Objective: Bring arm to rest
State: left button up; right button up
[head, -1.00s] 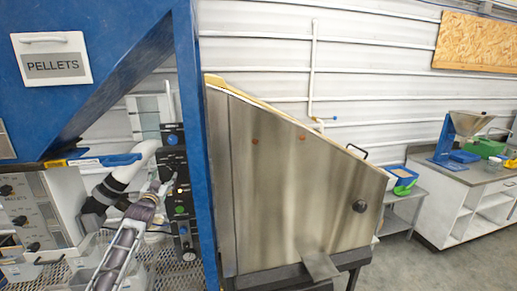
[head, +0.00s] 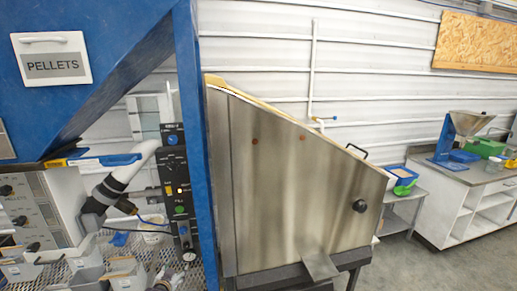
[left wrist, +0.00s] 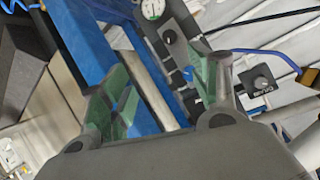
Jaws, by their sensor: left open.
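My left gripper (left wrist: 165,85) shows in the left wrist view with its two green-padded fingers spread apart. Nothing is held between them. Beyond the fingers are a blue post (left wrist: 80,45) and a black control panel (left wrist: 172,35) with a round gauge. In the head view, a small dark shape at the bottom edge may be this gripper (head: 162,280), low in front of the mesh bench; most of it is out of frame. The black control panel (head: 175,185) stands clear there, with a lit amber button and a green button. My right gripper is not in view.
A blue frame (head: 188,130) with a PELLETS sign (head: 54,66) rises at the left. A steel hopper (head: 290,190) stands right of its post. Grey bins (head: 88,275) sit on the mesh bench. Open floor (head: 410,265) lies at the right.

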pick_arm(q)
jog(key=s+d+f+g, duration=0.2)
jog(key=s+f+g, duration=0.1)
jog(key=s+f, duration=1.1)
jog(key=s+d+f+g, duration=0.3)
jog(key=s+f, duration=1.1)
jog(key=s+d+f+g, duration=0.1)
jog(key=s+f, duration=0.3)
jog(key=s, duration=0.8)
jog(key=s+d+f+g, duration=0.2)
jog(key=s+f, duration=0.2)
jog(key=s, duration=0.9)
jog(key=s+d+f+g, duration=0.2)
jog(key=s+f, duration=0.2)
jog(key=s, duration=0.8)
jog(key=shift+s+f+g+h, duration=0.15)
jog(key=shift+s+g+h, duration=0.15)
jog(key=shift+h, duration=0.1)
jog(key=shift+s, duration=0.1)
